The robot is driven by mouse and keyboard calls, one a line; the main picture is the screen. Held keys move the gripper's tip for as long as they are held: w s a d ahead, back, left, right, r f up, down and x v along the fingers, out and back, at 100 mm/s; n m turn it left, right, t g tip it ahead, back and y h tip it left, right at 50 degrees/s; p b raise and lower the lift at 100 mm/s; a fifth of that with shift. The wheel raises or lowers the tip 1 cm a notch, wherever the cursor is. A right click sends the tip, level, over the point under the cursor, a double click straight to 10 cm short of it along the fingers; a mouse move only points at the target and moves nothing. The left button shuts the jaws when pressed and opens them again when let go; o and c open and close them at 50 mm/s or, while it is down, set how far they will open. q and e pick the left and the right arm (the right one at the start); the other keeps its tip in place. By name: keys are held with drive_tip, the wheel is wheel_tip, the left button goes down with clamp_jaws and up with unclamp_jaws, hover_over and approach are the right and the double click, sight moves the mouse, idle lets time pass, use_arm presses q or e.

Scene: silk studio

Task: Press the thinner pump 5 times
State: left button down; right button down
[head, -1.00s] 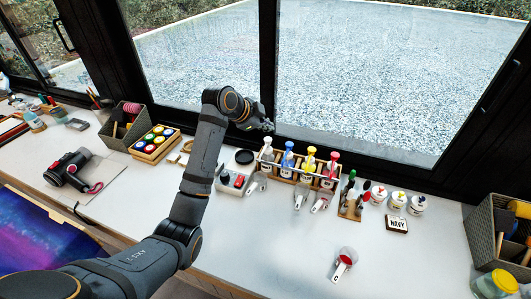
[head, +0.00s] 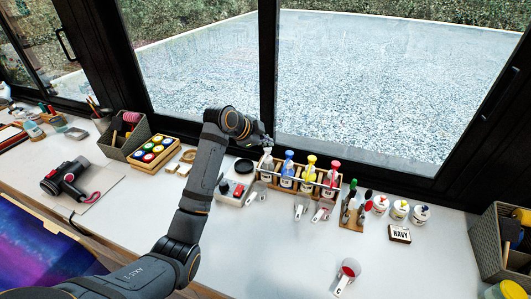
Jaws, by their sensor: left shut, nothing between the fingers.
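A rack (head: 322,193) on the worktable holds several pump bottles in a row. The leftmost bottle, with a white pump top (head: 267,165), looks like the thinner pump; its label is too small to read. Blue (head: 288,168), yellow (head: 309,170) and red (head: 332,175) pump bottles stand to its right. My left gripper (head: 266,142) is shut and empty, right over the white pump's head. I cannot tell whether it touches the head, which it partly hides. My right gripper is not in view.
Small measuring cups lie in front of the rack. A larger cup with red (head: 348,271) is at the front. A grey device with a red button (head: 232,190) stands left of the rack. Dropper bottles, jars and a NAVY block (head: 400,233) are to the right. The window stands behind.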

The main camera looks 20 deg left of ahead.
sight(266, 153)
use_arm(q)
drive_tip(key=shift+f, duration=0.15)
idle(0.5)
drive_tip(key=shift+f, duration=0.3)
drive_tip(key=shift+f, duration=0.65)
idle(0.6)
drive_tip(key=shift+r+p, duration=1.05)
wheel_tip(266, 153, up, 6)
drive_tip(key=p, duration=0.6)
